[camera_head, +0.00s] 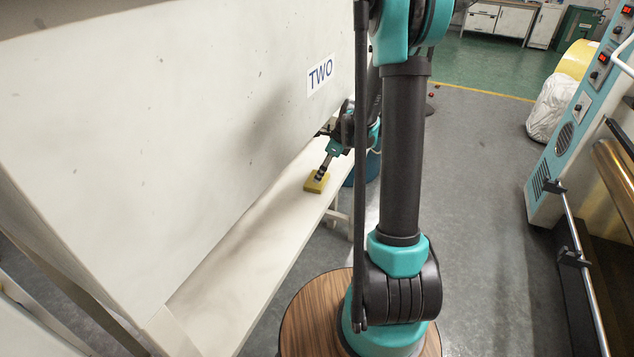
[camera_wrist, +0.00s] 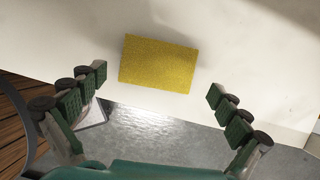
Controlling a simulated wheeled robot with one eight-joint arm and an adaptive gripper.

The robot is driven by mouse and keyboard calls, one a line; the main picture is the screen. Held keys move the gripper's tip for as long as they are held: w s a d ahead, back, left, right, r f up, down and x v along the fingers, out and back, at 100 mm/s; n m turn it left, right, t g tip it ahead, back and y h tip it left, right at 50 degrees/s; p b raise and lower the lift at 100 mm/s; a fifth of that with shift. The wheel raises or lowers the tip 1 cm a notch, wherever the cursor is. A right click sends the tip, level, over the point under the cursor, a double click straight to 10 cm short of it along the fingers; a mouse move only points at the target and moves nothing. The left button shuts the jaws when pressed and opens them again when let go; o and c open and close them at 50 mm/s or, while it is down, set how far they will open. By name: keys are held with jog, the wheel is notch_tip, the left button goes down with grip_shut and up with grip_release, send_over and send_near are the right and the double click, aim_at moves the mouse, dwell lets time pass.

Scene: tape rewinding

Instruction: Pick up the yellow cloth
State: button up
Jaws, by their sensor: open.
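The yellow cloth (camera_wrist: 158,64) is a flat rectangular pad lying on the white ledge. In the wrist view it sits in the upper middle, slightly tilted, between and beyond the fingertips. In the head view the yellow cloth (camera_head: 316,183) lies on the ledge, partly hidden by my gripper (camera_head: 321,170). My gripper is open and empty in the wrist view (camera_wrist: 158,84), its two fingers spread wide on either side of the cloth. The fingers do not touch it. The gap in height between fingertips and ledge is hard to tell.
The white ledge (camera_head: 238,262) runs along a large white panel (camera_head: 170,120) with a TWO sign (camera_head: 320,73). Bare ledge lies around the cloth. The grey floor drops away past the ledge's edge. A teal machine (camera_head: 575,130) with metal rails stands at the right.

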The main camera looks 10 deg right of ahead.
jog(key=shift+x, duration=1.95)
jog(key=c, duration=0.7)
jog(key=shift+r, duration=0.1)
jog(key=shift+r, duration=0.55)
jog(key=s+d, duration=0.3)
jog(key=d, duration=0.2)
jog(key=s+d, duration=0.2)
jog(key=d, duration=0.3)
jog(key=s+d, duration=0.3)
jog(key=d, duration=0.3)
jog(key=shift+s+r, duration=0.1)
jog(key=shift+s, duration=0.2)
